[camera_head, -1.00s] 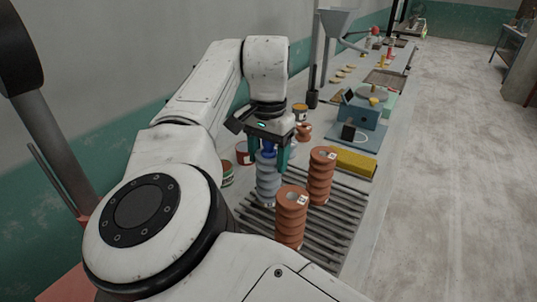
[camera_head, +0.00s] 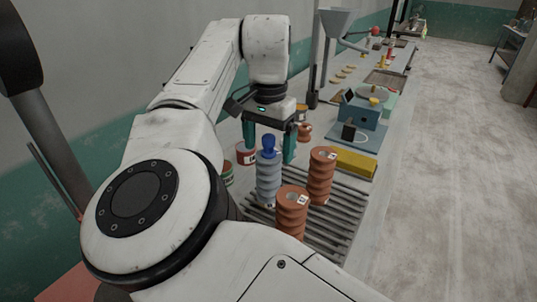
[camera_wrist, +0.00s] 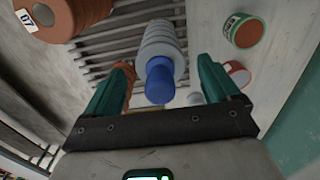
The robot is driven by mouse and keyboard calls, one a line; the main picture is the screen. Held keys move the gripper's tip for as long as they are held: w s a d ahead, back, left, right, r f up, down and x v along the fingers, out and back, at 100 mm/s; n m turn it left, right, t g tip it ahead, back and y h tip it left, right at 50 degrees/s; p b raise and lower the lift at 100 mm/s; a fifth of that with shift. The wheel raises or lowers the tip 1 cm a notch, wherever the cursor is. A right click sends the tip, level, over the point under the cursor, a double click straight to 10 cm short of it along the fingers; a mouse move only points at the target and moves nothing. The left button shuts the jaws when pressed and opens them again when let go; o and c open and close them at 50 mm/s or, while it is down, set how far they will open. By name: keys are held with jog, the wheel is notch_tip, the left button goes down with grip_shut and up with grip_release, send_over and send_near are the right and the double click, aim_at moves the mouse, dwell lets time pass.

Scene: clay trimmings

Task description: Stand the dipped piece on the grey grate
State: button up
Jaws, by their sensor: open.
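The dipped piece (camera_head: 268,181) is a pale grey-blue ribbed column with a blue knob on top. It stands upright on the grey grate (camera_head: 332,229), at the grate's left side. In the wrist view the piece (camera_wrist: 160,42) shows between the fingers, its blue knob nearest the camera. My gripper (camera_head: 269,155) is open above and around the knob, with its teal fingers apart from the piece. It also shows in the wrist view (camera_wrist: 165,72). The foot of the piece is partly hidden in the head view.
Two ribbed terracotta pieces stand on the grate, one in front (camera_head: 291,213) and one to the right (camera_head: 321,176). Small tins (camera_head: 246,153) stand behind and left. A yellow block (camera_head: 354,162) lies beyond the grate. The floor at right is clear.

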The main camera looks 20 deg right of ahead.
aim_at(268, 136)
notch_tip(268, 136, up, 9)
jog(key=shift+f, duration=0.1)
dwell(1.6)
